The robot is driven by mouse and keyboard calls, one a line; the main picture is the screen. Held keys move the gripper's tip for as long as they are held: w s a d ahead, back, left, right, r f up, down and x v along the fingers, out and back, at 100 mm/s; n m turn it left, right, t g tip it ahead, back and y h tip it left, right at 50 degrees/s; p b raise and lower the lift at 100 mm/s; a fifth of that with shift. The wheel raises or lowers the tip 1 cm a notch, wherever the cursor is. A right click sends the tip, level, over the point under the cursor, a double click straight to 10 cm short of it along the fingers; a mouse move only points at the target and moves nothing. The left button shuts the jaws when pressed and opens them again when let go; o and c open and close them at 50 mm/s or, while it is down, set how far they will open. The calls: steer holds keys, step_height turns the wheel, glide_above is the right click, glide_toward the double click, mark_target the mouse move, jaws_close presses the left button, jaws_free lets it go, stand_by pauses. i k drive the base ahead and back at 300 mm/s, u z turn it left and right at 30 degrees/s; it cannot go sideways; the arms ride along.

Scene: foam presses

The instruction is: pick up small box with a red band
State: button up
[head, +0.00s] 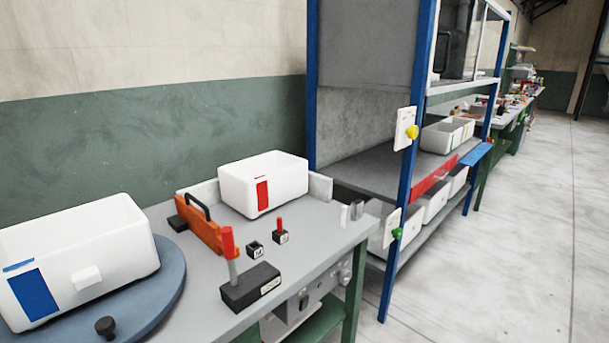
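A white open-topped box (280,186) with a red upright patch on its front side stands at the back right of the near grey table. A larger white open-topped box (110,255) with a blue patch and a small white block on its side stands at the left on a round blue-grey plate (172,290). The red-marked box is upright, and its inside is mostly hidden. My gripper is not in this view.
An orange bracket with a black handle (198,222) stands close left of the red-marked box. In front are a black block with a red-topped lever (250,287) and two small black cubes (255,249), one with a red peg. A blue-framed press (407,170) stands right; open floor lies beyond.

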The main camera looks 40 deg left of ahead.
mark_target(254, 185)
steer(key=u, duration=0.1)
steer(key=i, duration=1.45)
steer(key=u, duration=0.95)
steer(key=i, duration=0.8)
steer(key=u, duration=1.4)
steer(key=i, duration=0.6)
steer(key=u, duration=0.55)
